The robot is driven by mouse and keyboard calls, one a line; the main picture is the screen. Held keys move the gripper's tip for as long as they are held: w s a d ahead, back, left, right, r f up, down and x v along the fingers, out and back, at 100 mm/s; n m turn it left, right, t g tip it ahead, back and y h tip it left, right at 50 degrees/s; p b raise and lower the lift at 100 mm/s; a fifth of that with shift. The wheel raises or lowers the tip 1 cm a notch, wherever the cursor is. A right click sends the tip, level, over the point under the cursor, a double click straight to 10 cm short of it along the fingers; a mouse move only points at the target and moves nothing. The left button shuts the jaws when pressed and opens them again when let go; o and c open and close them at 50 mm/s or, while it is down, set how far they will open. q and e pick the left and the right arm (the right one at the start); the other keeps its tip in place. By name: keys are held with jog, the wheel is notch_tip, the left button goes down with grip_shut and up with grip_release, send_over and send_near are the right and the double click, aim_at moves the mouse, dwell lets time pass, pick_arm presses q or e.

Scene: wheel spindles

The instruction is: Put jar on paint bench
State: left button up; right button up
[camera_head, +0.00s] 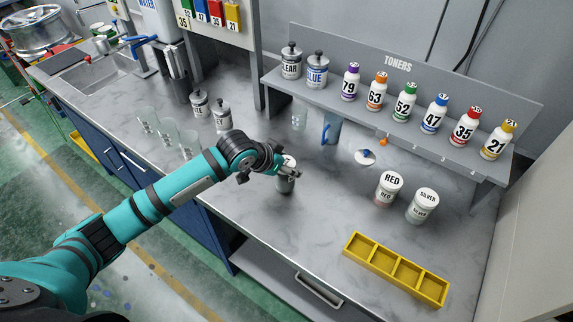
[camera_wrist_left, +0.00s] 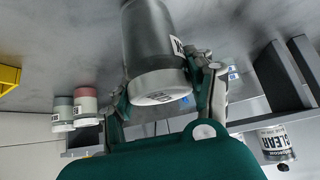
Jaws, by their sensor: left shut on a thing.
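My left gripper (camera_head: 288,172) reaches in from the left over the paint bench (camera_head: 255,215). It is shut on a grey jar (camera_head: 285,185), which is upright or nearly so. In the left wrist view the jar (camera_wrist_left: 150,45) sits between the two fingers of the gripper (camera_wrist_left: 165,90), with its whitish end and part of a label showing. The jar is at the bench's middle, left of the RED jar (camera_head: 388,188). I cannot tell whether its base touches the bench top. My right gripper is out of view.
A SILVER jar (camera_head: 421,207) stands beside the RED one. A yellow divided tray (camera_head: 395,270) lies at the front right. The toner shelf (camera_head: 420,125) runs along the back. Clear cups (camera_head: 168,138) stand at the left. Bench space in front of the held jar is free.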

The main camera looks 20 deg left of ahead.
pick_arm(q)
jog(key=shift+f, duration=0.5)
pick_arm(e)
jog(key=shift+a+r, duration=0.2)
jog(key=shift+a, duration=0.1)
pick_arm(q)
jog(key=o, duration=1.3)
jog(key=shift+f, duration=0.15)
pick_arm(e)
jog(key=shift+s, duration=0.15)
pick_arm(q)
jog(key=shift+o, duration=0.2)
jog(key=shift+r, duration=0.2)
jog(key=b+v, duration=0.1)
jog(key=v, duration=1.1)
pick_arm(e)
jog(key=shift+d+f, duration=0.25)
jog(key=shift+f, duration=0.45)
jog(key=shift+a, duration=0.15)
